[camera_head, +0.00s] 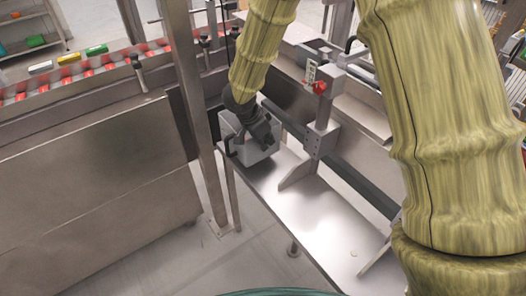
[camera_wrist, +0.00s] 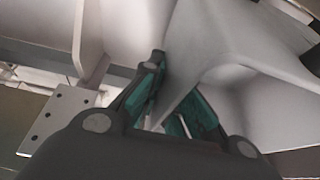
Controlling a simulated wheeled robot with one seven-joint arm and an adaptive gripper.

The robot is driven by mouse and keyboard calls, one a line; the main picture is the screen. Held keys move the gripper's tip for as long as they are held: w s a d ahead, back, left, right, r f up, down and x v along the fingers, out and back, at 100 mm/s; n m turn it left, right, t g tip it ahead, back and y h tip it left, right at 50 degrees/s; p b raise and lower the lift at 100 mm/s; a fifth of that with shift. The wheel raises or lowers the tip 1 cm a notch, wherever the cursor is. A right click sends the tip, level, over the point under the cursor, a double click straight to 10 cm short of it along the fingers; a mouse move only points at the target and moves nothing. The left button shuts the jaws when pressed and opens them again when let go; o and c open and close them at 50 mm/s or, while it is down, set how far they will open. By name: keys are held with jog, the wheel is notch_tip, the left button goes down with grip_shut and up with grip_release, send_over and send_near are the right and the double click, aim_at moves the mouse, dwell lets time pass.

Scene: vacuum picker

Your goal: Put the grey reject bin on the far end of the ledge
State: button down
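The grey reject bin (camera_head: 256,152) is at the far end of the metal ledge (camera_head: 315,218) in the head view. It looks upright, and I cannot tell whether its base rests on the ledge or hangs just above it. My gripper (camera_head: 250,127) reaches down over the bin from above and hides part of its top. In the wrist view the teal-padded fingers of my gripper (camera_wrist: 172,95) stand on both sides of the bin's thin grey wall (camera_wrist: 180,82) and close in on it. The tip of the right finger is hidden behind that wall.
An upright bracket with a red knob (camera_head: 320,88) stands on the ledge right of the bin, with a dark rail beside it. A metal post (camera_head: 196,100) rises just left of the bin. The near part of the ledge is bare. A conveyor (camera_head: 80,78) runs behind.

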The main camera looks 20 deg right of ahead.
aim_at(268, 156)
jog(key=shift+f, duration=2.1)
jog(key=c, duration=1.6)
grip_release()
jog(key=shift+f, duration=0.15)
jog(key=shift+c, duration=0.2)
jog(key=v, duration=1.2)
jog(key=shift+r, duration=0.2)
